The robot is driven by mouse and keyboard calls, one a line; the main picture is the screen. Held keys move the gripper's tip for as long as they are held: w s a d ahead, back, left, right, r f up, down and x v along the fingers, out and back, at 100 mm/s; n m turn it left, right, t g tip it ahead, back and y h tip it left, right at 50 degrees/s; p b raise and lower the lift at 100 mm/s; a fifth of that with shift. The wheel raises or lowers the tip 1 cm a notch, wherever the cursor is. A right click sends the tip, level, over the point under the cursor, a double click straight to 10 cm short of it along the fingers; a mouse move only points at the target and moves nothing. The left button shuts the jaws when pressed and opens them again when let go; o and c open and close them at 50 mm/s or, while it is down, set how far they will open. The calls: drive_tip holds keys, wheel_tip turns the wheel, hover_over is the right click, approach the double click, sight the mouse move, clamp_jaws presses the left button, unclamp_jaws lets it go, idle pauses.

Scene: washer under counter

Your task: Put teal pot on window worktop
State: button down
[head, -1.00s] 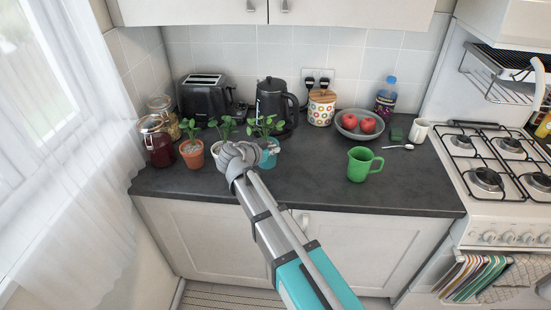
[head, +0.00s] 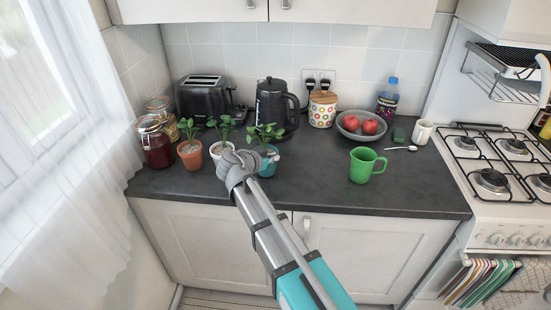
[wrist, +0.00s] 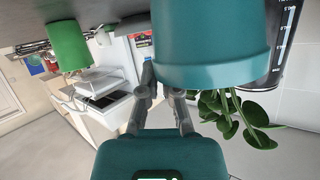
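The teal pot (head: 269,161) holds a small leafy plant and is at the right end of a row of three potted plants on the dark worktop (head: 310,178). My gripper (head: 262,160) is at its left front side and hides part of it. In the wrist view, which is upside down, the teal pot (wrist: 212,45) fills the top middle with its leaves hanging down. The pot's base is out of the wrist view.
A white pot (head: 217,150) and a terracotta pot (head: 190,155) stand close on the left. The black kettle (head: 272,103) is behind. A green mug (head: 364,166) stands to the right, beyond bare worktop. The curtained window (head: 45,110) is at the far left.

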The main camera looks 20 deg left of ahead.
drive_tip(key=shift+f+b, duration=0.4)
drive_tip(key=shift+f, duration=0.05)
drive_tip(key=c, duration=0.8)
unclamp_jaws()
drive_tip(key=shift+r, duration=0.2)
drive_tip(key=shift+r+p, duration=0.4)
drive_tip(key=shift+p, duration=0.2)
drive_tip(key=p+v, duration=0.4)
drive_tip(key=v, duration=0.8)
drive_tip(key=shift+d+f, duration=0.1)
drive_tip(key=shift+d, duration=0.05)
